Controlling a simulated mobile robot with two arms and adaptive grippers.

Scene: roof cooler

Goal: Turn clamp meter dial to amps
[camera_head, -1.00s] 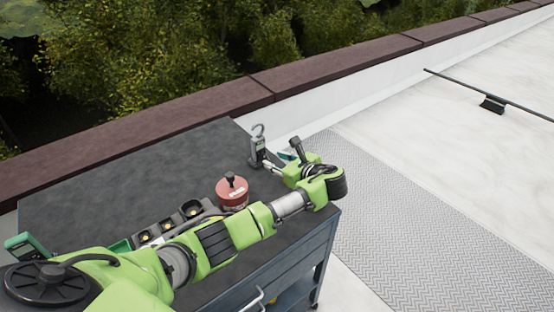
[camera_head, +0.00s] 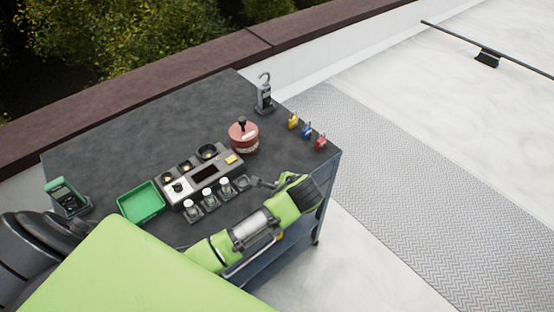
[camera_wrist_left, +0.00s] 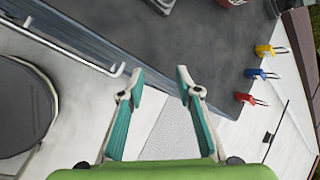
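The clamp meter (camera_head: 265,96) stands upright at the far corner of the cart top, its hooked jaw pointing up. It is small in the head view, and its dial setting is unreadable. In the head view my left arm reaches across the near side of the cart, away from the meter, and the fingers are mostly hidden. My right gripper is not in view.
The cart top (camera_head: 125,130) carries a red round container (camera_head: 243,140), a grey console (camera_head: 205,175), small jars, a green tray (camera_head: 141,203) and a green handheld device (camera_head: 64,196). Yellow, blue and red (camera_head: 321,142) padlocks line the right edge. The back left is clear.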

